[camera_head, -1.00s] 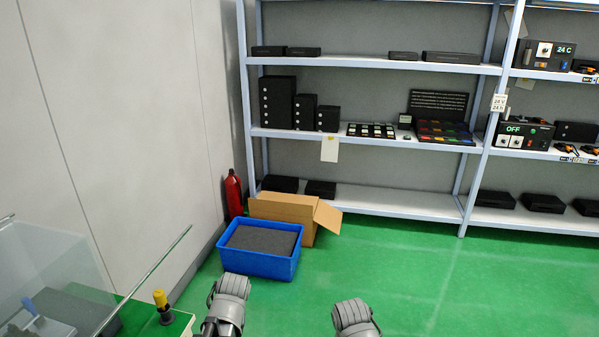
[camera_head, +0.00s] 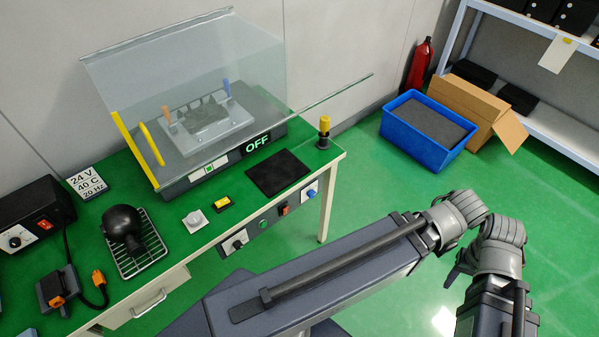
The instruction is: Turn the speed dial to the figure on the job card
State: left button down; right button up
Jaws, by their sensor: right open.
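A card (camera_head: 88,183) reading "24 V, 40 C, 20 Hz" stands at the back left of the green bench. A dark knob on a white plate (camera_head: 235,242) sits on the bench's front panel; a blue knob (camera_head: 310,190) is further right. A black box at the left edge has a white-faced dial (camera_head: 15,239). No label tells me which is the speed dial, and the settings are too small to read. My arms cross the lower right. My right gripper (camera_head: 456,272) shows only as a dark part beside the grey joints, clear of the knobs. I cannot make out the left jaws.
A glass-hooded machine (camera_head: 258,143) shows "OFF". A yellow-topped post (camera_head: 324,126) stands at the bench corner. A blue crate (camera_head: 408,153), cardboard box and red extinguisher (camera_head: 419,62) are right. Green floor between is clear.

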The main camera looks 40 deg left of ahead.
aim_at(238, 245)
jog(key=k+l+u, duration=0.1)
jog(key=u, duration=2.25)
